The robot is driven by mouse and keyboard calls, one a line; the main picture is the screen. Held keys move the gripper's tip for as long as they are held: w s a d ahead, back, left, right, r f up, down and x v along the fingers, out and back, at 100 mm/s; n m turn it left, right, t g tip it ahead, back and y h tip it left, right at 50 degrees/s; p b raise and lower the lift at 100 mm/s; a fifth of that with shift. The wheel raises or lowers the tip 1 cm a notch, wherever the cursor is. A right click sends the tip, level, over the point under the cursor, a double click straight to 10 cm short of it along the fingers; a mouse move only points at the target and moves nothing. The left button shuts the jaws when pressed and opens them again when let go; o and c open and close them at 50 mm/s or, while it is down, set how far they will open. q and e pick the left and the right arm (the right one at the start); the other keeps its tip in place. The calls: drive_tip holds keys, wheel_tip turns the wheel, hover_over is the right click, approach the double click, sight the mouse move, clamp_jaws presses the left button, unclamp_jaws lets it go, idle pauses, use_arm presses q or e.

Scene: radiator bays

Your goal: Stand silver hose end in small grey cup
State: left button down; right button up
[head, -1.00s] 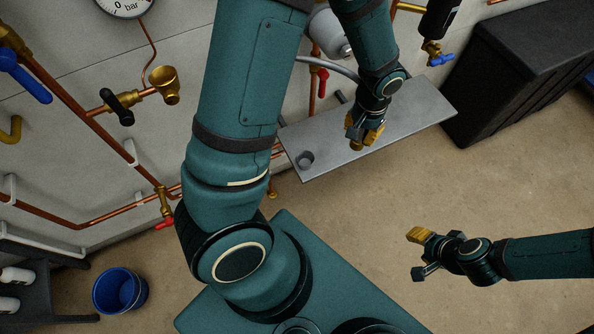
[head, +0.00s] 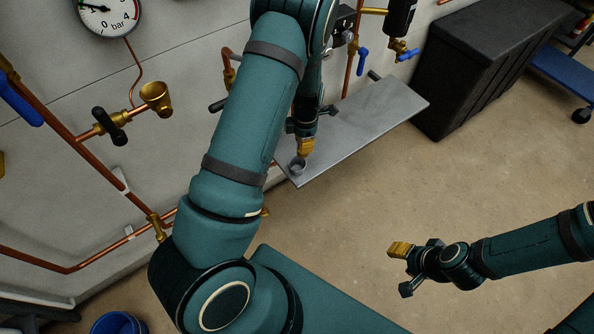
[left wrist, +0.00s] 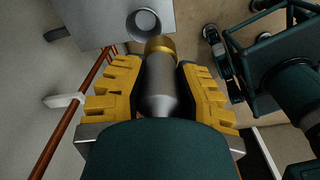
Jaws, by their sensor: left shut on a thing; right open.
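My left gripper (head: 305,147) is shut on the silver hose end (left wrist: 160,88), which lies between its yellow fingers in the left wrist view. The hose end has a grey metal body and a brass-coloured tip. The small grey cup (head: 297,167) stands at the near left end of the grey shelf (head: 350,125). In the left wrist view the cup (left wrist: 143,25) shows its round opening just beyond and slightly left of the tip. The tip is outside the cup; whether they touch I cannot tell. My right gripper (head: 401,268) is open and empty over the floor.
The wall behind carries copper pipes (head: 95,160), valves and a pressure gauge (head: 108,12). A black box (head: 480,65) stands right of the shelf. A blue bucket (head: 118,324) is at the lower left.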

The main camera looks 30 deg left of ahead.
use_arm(q)
drive_tip(key=a+f+n, duration=0.1)
drive_tip(key=f+n, duration=0.1)
drive_tip(key=f, duration=0.2)
drive_tip(key=w+a+f+n+b, duration=0.1)
drive_tip(key=f+n, duration=0.1)
drive_tip(key=f, duration=0.2)
drive_tip(key=a+f+n+b, duration=0.1)
drive_tip(key=f+n, duration=0.1)
drive_tip(key=f, duration=0.2)
drive_tip(key=shift+w+f, duration=0.15)
drive_tip(key=shift+f, duration=0.25)
drive_tip(key=shift+d+r, duration=0.1)
drive_tip(key=shift+f+b, duration=0.35)
drive_tip(key=shift+b, duration=0.15)
drive_tip(key=c, duration=0.8)
unclamp_jaws()
drive_tip(key=shift+c, duration=0.2)
